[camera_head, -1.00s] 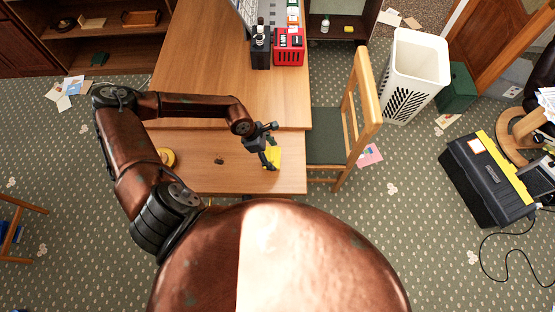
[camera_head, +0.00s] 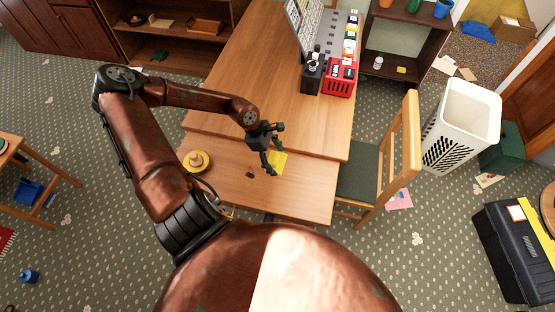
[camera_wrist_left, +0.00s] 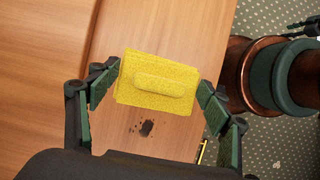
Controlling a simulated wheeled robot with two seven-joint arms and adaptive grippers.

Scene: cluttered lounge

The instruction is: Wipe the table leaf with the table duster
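The table leaf (camera_head: 308,200) is the lower wooden panel at the near end of the desk. The yellow table duster (camera_head: 281,160) lies on it, partly hidden by my left gripper (camera_head: 271,163). In the left wrist view the duster (camera_wrist_left: 155,62) is a yellow block with a raised grip, and the open fingers of my left gripper (camera_wrist_left: 158,98) stand on either side of it. I see no clear contact between them. A dark stain (camera_head: 250,174) is on the leaf just left of the duster; it also shows in the left wrist view (camera_wrist_left: 147,128).
A yellow round object with a knob (camera_head: 196,160) sits at the leaf's left corner. A red crate (camera_head: 339,77) and a black caddy (camera_head: 312,75) stand on the desk further back. A wooden chair (camera_head: 408,140) is close on the right. The leaf's right part is bare.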

